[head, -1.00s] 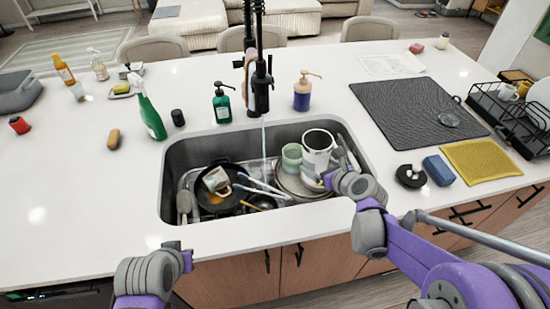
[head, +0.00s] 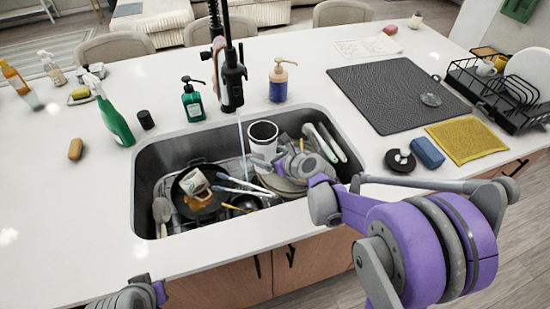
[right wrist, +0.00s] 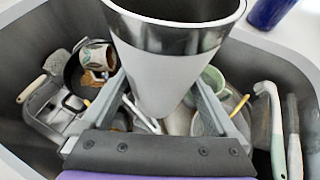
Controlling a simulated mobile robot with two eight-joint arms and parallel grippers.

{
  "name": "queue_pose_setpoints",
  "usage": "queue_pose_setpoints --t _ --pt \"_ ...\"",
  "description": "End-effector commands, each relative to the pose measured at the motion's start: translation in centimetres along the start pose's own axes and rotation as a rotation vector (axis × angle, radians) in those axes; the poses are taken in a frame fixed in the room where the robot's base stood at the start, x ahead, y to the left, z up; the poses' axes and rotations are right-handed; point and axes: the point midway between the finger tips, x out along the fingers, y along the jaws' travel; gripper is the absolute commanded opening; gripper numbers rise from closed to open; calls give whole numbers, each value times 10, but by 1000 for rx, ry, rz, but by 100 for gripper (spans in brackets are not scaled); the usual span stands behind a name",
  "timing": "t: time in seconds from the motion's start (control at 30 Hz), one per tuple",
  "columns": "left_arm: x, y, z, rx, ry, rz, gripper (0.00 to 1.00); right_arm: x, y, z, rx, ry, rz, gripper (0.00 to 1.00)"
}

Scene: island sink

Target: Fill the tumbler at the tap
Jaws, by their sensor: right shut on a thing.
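The tumbler (head: 263,140), white with a steel rim, is held upright over the sink in the head view. It fills the upper middle of the right wrist view (right wrist: 165,80). My right gripper (head: 275,160) is shut on it, with a finger on each side. The black tap (head: 232,85) runs a thin stream of water (head: 241,135) into the sink. In the head view the stream falls just left of the tumbler. The tumbler's inside bottom cannot be seen. Only a part of my left arm shows at the lower left; its gripper is out of view.
The sink (head: 148,190) holds a black pan (head: 190,205) with a mug (head: 195,182), utensils and plates. A green spray bottle (head: 113,122) and soap bottles (head: 193,103) stand left of the tap; a drying mat (head: 390,95) lies right.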

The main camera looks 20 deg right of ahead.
Motion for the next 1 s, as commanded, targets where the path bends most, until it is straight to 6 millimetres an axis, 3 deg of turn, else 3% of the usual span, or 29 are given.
queue_pose_setpoints --t 0.7,1.0 --pt "7 0 8 0 -7 0 0 62 16 33 1 0 0 16" --pt "10 0 11 0 -10 0 0 78 19 42 1 -1 -1 16"
